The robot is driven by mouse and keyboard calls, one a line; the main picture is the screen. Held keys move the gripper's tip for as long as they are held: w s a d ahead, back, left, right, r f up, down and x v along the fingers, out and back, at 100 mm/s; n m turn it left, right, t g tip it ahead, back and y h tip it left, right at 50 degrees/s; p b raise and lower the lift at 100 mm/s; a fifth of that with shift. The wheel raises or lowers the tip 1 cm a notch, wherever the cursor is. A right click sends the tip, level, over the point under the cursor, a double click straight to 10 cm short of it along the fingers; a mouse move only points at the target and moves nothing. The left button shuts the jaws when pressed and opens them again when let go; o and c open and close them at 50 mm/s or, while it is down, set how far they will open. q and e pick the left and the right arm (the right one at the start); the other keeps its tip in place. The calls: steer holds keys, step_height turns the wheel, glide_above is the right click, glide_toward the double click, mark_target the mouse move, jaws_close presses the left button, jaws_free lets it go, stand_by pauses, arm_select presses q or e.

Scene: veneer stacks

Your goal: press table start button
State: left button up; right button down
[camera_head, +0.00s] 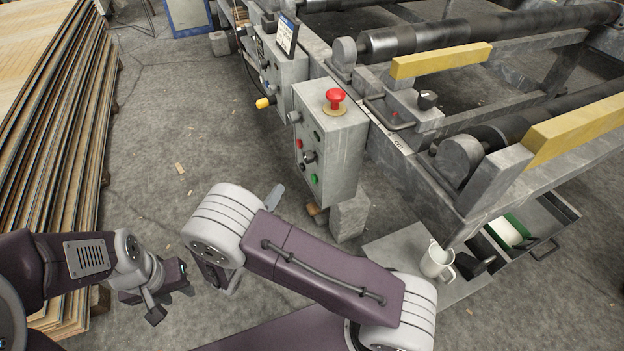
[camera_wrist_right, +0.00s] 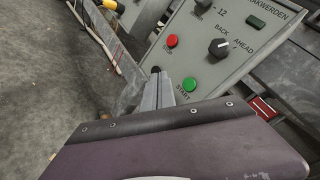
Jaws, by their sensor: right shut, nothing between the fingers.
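The start button is a round green button (camera_wrist_right: 189,84) labelled START on a grey control panel (camera_wrist_right: 245,70) in the right wrist view. It also shows low on the front of the control box as a small green dot (camera_head: 314,178) in the head view. My right gripper (camera_wrist_right: 160,74) is shut and empty, its tips just left of the green button in the wrist view. I cannot tell the exact gap to the panel. In the head view its tip (camera_head: 277,190) shows left of the box. My left gripper (camera_head: 168,297) is open and empty over the floor at lower left.
A red button (camera_wrist_right: 172,41) and a black knob (camera_wrist_right: 220,47) share the panel. A red mushroom button (camera_head: 335,97) tops the box. Veneer stacks (camera_head: 55,130) stand left, a roller machine (camera_head: 480,40) right. A white mug (camera_head: 437,262) stands near a drawer.

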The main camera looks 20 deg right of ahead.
mark_target(313, 179)
steer(key=d, duration=0.6)
steer(key=shift+w+d, duration=0.15)
steer(key=shift+d, duration=0.1)
stand_by(1.7)
steer(key=shift+d+p, duration=0.3)
steer(key=shift+d, duration=0.15)
